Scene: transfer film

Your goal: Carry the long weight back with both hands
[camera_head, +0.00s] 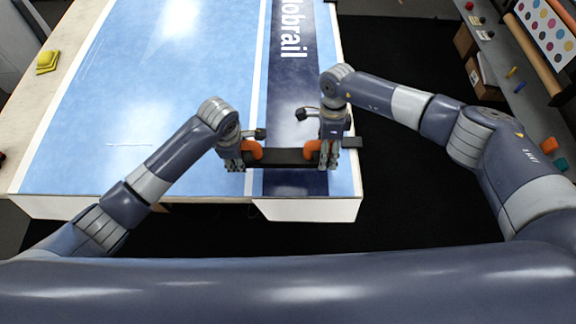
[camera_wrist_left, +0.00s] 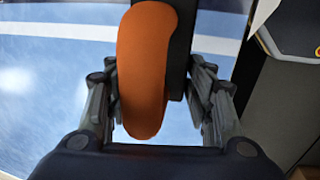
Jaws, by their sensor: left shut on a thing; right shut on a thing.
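The long weight is a dark bar (camera_head: 284,158) with an orange handle near each end, lying crosswise over the front part of the table. My left gripper (camera_head: 236,160) is shut on its left orange handle (camera_head: 253,150). In the left wrist view that handle (camera_wrist_left: 147,70) stands between the two fingers (camera_wrist_left: 158,115). My right gripper (camera_head: 328,158) is shut on the right orange handle (camera_head: 312,149). The bar's right end shows beyond the right gripper. I cannot tell whether the bar touches the surface below it.
The table (camera_head: 105,150) has a blue printed film with a dark lettered stripe (camera_head: 293,75). Yellow blocks (camera_head: 47,61) sit at its left edge. A side bench (camera_head: 520,80) with small items and a colour-dot sheet (camera_head: 545,30) stands at right. Dark floor lies between them.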

